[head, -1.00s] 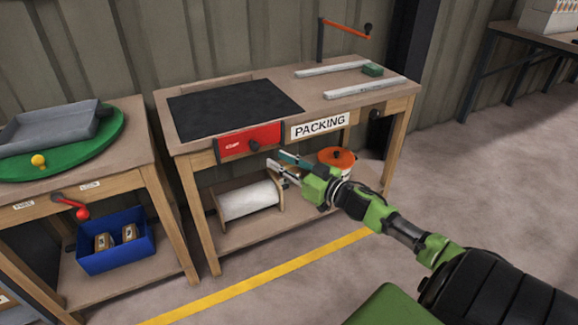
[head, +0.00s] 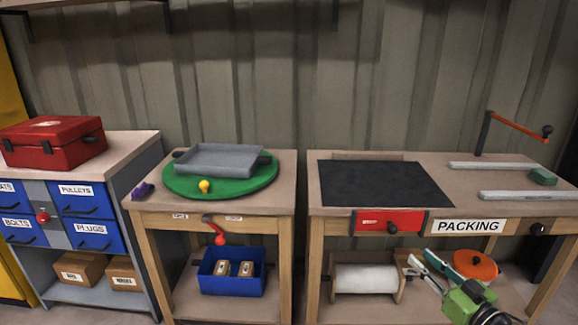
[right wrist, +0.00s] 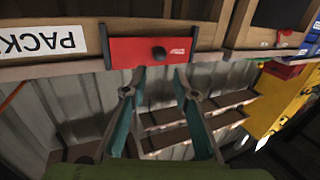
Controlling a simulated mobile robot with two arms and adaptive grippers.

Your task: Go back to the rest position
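My right gripper (head: 420,258) shows at the lower right of the head view, in front of the packing bench. Its two fingers are spread, with nothing between them. In the right wrist view the gripper (right wrist: 160,75) is open too, its fingertips just short of the red drawer front (right wrist: 160,51) in the picture. I see no contact with the drawer. That view shows the PACKING label upside down. In the head view the red drawer (head: 390,222) sits under the bench top and looks shut. My left gripper is in neither current view.
The packing bench (head: 480,206) carries a black mat (head: 385,184) and pale bars; a paper roll (head: 366,279) and an orange-lidded pot (head: 475,265) are below. A bench with a green turntable (head: 260,181) stands left, then a drawer cabinet with a red toolbox (head: 53,142).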

